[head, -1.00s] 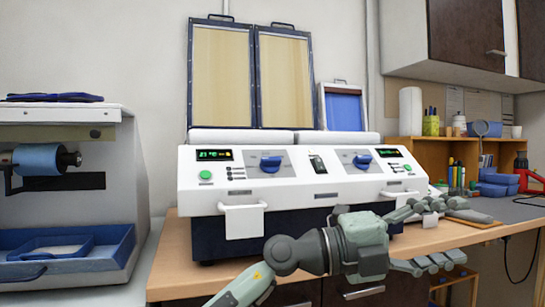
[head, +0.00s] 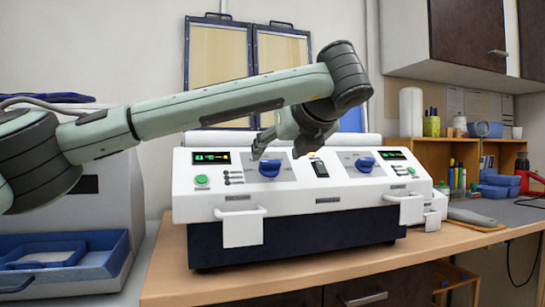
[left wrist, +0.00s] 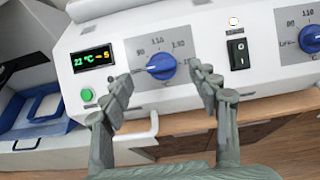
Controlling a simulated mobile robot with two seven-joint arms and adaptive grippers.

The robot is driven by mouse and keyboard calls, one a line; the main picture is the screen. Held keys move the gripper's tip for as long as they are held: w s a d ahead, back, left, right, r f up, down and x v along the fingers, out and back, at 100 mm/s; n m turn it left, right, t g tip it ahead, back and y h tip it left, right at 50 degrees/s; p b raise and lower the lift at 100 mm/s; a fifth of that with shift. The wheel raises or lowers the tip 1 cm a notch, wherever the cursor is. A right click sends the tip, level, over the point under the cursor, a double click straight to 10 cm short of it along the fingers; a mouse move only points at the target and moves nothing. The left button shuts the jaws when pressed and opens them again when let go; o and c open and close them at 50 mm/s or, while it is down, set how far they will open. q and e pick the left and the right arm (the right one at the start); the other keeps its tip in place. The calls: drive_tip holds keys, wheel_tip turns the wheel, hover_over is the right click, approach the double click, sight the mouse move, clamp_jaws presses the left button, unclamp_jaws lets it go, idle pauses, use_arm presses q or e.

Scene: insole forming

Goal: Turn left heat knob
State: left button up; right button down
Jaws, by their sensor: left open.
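The left heat knob (head: 269,168) is a blue dial on the sloped front panel of the white forming machine (head: 335,199). In the left wrist view the same blue knob (left wrist: 161,66) sits on a printed scale, its pointer towards the left. My left gripper (head: 278,152) is open just above and in front of the knob. In the left wrist view its two fingers (left wrist: 165,88) stand apart on either side of the knob, with nothing between them in the grip. I cannot tell whether a finger touches the panel. My right gripper is not in view.
A green-lit display (left wrist: 92,57) and a green button (left wrist: 87,95) lie left of the knob. A black switch (head: 320,168) and a second blue knob (head: 365,164) lie to the right. A white handle (head: 240,212) juts out below. The wooden bench front (head: 300,275) is clear.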

sight(271, 161)
use_arm(q)
drive_tip(key=p+x, duration=0.1)
drive_tip(key=x, duration=0.4)
drive_tip(key=shift+s, duration=0.1)
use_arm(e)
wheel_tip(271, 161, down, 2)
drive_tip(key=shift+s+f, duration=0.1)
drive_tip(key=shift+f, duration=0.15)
use_arm(q)
drive_tip(key=shift+c, duration=0.3)
drive_tip(key=c, duration=1.1)
drive_tip(key=shift+f, duration=0.1)
